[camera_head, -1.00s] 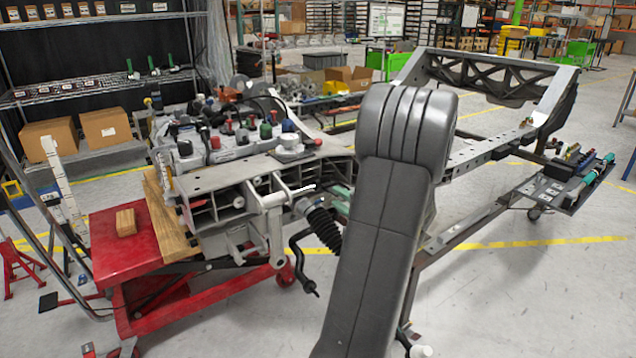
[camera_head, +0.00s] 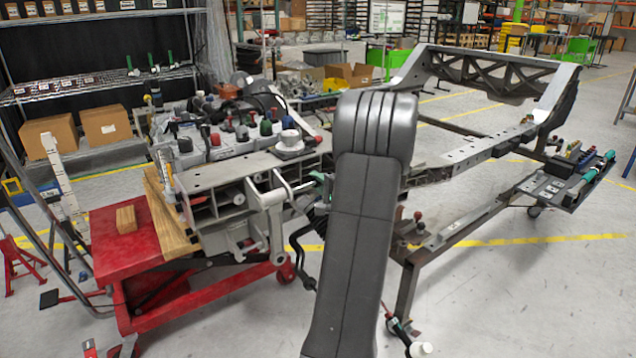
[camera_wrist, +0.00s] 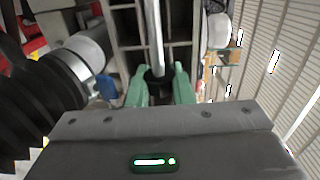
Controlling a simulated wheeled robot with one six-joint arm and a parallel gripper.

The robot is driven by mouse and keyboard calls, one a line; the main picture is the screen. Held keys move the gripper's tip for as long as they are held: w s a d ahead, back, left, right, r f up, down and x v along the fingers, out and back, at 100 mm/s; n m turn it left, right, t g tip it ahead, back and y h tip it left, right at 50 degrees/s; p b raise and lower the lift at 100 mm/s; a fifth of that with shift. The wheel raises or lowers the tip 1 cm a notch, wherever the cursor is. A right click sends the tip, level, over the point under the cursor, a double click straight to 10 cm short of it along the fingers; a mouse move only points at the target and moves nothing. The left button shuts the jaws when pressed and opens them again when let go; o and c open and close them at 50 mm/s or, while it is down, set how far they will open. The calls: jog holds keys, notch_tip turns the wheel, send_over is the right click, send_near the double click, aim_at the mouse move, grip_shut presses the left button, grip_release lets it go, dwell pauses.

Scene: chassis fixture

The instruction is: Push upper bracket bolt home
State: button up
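The upper bracket (camera_head: 268,200) is a pale grey arm hanging on the front of the chassis fixture. A light rod (camera_head: 303,186), apparently the bolt, sticks out from its top towards the right. My gripper (camera_head: 320,182) is mostly hidden behind my arm in the head view; only a bit of green finger shows at the rod's outer end. In the wrist view, the green fingers of my gripper (camera_wrist: 160,80) stand apart on both sides of a dark round piece at the near end of the silver rod (camera_wrist: 154,35). Whether they touch it is unclear.
A ribbed black boot (camera_wrist: 50,95) lies close to the left of my gripper in the wrist view. A red cart (camera_head: 125,245) with a wooden block stands at left. Frame rails (camera_head: 470,150) run to the right.

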aim_at(305, 186)
grip_shut()
jog(key=shift+s+a+f+b, duration=0.15)
jog(key=shift+a+b, duration=0.05)
jog(key=shift+b, duration=0.1)
jog(key=shift+s+a+b, duration=0.9)
jog(key=shift+a+b, duration=0.3)
jog(key=shift+s+a, duration=0.25)
jog(key=shift+a, duration=0.05)
jog(key=shift+o, duration=1.8)
grip_release()
